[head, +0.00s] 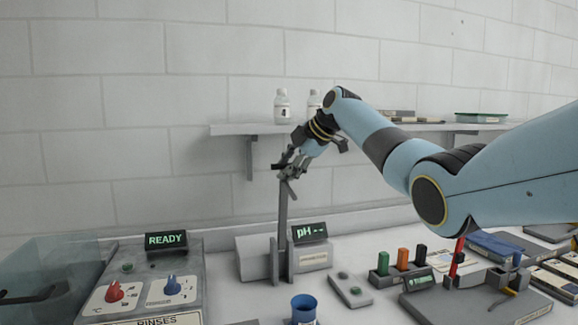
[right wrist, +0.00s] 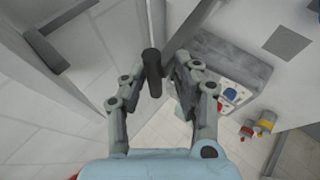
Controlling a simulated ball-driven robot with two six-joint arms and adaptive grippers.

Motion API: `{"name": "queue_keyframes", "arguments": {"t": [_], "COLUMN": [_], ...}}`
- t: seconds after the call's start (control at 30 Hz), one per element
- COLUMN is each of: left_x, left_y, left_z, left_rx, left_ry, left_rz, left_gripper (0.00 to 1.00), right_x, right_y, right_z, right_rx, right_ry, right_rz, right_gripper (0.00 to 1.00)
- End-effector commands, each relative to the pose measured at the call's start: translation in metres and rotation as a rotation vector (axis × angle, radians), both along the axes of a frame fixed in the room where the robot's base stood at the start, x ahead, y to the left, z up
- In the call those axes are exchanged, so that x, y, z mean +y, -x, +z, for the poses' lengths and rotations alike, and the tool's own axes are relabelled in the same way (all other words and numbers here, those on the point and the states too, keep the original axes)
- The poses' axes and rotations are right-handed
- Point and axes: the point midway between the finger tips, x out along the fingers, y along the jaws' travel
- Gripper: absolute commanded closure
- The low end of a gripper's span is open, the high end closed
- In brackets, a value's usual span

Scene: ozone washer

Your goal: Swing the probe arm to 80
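The probe arm (head: 283,215) is a thin grey post, standing nearly upright from the grey pH unit (head: 315,258), whose display (head: 310,232) reads "pH --". My right gripper (head: 287,164) is at the top of the post. In the right wrist view, a dark cylindrical handle (right wrist: 152,68) lies between the spread fingers of my right gripper (right wrist: 160,82), with a visible gap on its right side. The fingers look open around it. No angle scale can be read. My left gripper is not in view.
A blue cup (head: 304,310) stands in front of the pH unit. A control panel with red and blue knobs (head: 140,290) and a READY display (head: 166,240) is at left. A wall shelf (head: 235,129) with bottles (head: 282,105) is behind my gripper. Coloured blocks (head: 403,257) stand at right.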

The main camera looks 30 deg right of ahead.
Motion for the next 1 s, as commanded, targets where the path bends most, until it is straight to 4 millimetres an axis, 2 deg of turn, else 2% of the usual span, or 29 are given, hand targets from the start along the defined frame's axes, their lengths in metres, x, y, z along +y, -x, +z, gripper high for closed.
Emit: {"name": "queue_keyframes", "arguments": {"t": [0.03, 0.1, 0.63, 0.77, 1.0], "left_x": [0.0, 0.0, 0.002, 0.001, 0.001], "left_y": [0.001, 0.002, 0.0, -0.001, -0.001], "left_z": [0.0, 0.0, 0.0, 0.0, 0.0], "left_rx": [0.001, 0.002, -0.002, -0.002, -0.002], "left_ry": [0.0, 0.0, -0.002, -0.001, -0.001], "left_rz": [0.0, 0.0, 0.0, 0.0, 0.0], "left_gripper": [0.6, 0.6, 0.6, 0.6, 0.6], "right_x": [-0.003, -0.003, -0.003, -0.007, -0.02], "right_y": [-0.004, -0.004, 0.0, 0.013, 0.054], "right_z": [0.012, 0.011, 0.011, 0.024, 0.061], "right_rx": [-0.031, -0.03, -0.027, -0.028, -0.025], "right_ry": [0.009, 0.008, 0.005, 0.007, 0.009], "right_rz": [-0.006, -0.006, -0.006, -0.006, -0.006], "right_gripper": [0.66, 0.62, 0.62, 0.62, 0.62]}}
